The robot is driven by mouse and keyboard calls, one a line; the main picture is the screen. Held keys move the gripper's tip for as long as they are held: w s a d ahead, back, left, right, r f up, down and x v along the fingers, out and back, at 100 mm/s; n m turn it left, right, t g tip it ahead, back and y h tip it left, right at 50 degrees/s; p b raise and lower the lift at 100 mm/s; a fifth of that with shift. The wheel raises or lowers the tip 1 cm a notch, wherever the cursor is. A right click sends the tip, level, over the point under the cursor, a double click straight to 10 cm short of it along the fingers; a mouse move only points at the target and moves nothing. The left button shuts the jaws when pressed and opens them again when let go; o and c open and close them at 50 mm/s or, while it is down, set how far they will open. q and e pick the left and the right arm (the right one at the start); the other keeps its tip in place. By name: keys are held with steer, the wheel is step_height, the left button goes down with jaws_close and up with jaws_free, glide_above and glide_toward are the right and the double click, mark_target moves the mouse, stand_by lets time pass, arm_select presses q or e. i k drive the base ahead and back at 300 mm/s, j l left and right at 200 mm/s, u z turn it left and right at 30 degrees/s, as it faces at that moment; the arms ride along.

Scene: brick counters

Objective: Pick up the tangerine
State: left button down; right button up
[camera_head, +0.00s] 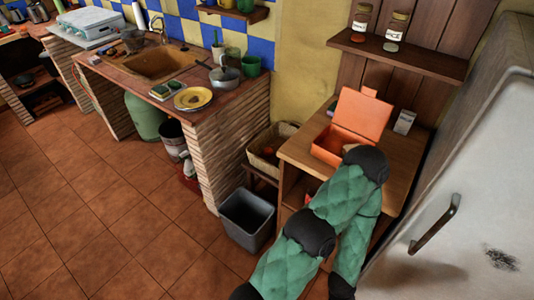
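A small orange round shape (269,152), possibly the tangerine, lies in the wicker basket (256,160) left of the wooden cabinet; it is too small to be sure. An orange box (328,155) with its lid raised stands on the cabinet top; its inside is mostly out of sight. A green-sleeved arm of mine, which looks like the right one, reaches up from the bottom to the box's front right corner. Its black wrist covers the gripper, so its fingers and anything between them are hidden. I see no left gripper.
The cabinet top (402,148) holds a small card or jar (404,122) right of the box. A shelf with jars (400,56) hangs above. A fridge (470,190) closes off the right. A grey bin (247,218) stands below the basket. Floor at left is clear.

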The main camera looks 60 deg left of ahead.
mark_target(268, 152)
steer(key=k+u, duration=0.25)
steer(key=u, duration=0.25)
steer(key=k+j+u, duration=0.1)
steer(key=u, duration=0.35)
steer(key=i+j+u, duration=0.2)
steer(key=u, duration=0.3)
steer(key=i+j+u, duration=0.3)
steer(key=u, duration=0.2)
steer(key=k+l+u, duration=0.15)
steer(key=u, duration=0.2)
steer(key=k+j, duration=0.05)
steer(key=k, duration=0.05)
